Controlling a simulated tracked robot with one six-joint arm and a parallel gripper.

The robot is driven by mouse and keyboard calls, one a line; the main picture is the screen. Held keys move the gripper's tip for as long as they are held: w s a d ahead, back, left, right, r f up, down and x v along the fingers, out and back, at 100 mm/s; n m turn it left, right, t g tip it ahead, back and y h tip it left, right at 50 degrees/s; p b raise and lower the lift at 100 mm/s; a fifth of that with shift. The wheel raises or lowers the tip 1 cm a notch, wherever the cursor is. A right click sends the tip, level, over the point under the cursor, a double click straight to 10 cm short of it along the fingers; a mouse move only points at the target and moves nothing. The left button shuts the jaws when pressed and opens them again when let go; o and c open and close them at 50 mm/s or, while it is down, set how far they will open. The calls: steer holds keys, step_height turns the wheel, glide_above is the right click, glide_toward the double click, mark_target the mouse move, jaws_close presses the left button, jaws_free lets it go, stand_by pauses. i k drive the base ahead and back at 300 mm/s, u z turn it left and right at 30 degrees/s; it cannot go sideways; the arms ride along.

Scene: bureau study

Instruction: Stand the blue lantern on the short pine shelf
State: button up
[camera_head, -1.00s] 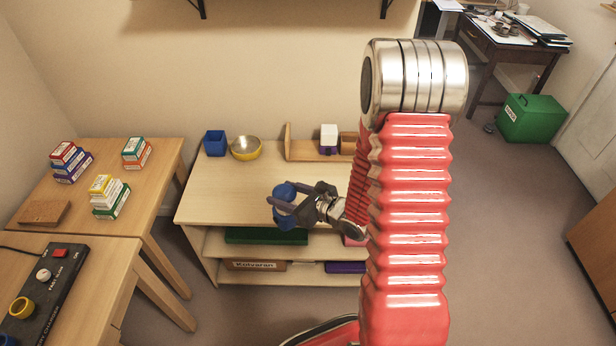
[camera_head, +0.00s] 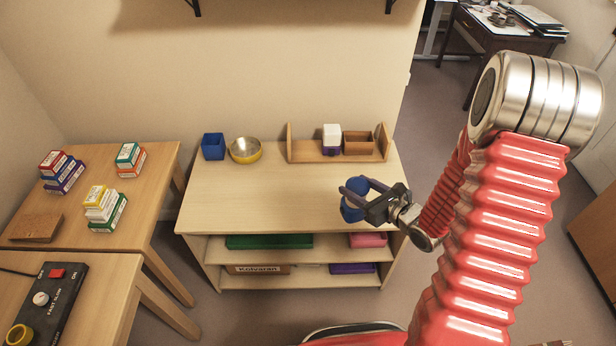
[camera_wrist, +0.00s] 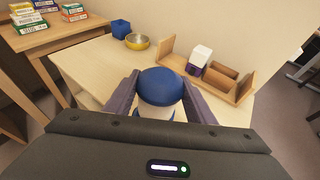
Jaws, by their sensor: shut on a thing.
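My gripper (camera_head: 362,196) is shut on the blue lantern (camera_head: 351,212), above the right front part of the pine bench top. In the wrist view the lantern (camera_wrist: 160,88) sits between the two fingers, with a blue domed top and a pale middle; its lower part is hidden by my gripper. The short pine shelf (camera_head: 306,154) stands at the back right of the bench top, behind the lantern, with upright ends. On it are a white and purple box (camera_head: 332,138) near the middle and a brown open box (camera_head: 358,143) to the right. The left part of the shelf is bare.
A blue cup (camera_head: 213,146) and a yellow bowl (camera_head: 245,151) stand at the back left of the bench top (camera_head: 240,200). The middle of the top is clear. Tables with stacked small boxes (camera_head: 103,204) and a black control panel (camera_head: 50,305) are at left.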

mark_target(306, 150)
steer(key=z, duration=0.55)
steer(key=k, duration=0.6)
steer(key=u, duration=0.7)
steer(key=k, duration=0.7)
steer(key=u, duration=0.65)
steer(key=i, duration=1.95)
steer(key=u, duration=0.1)
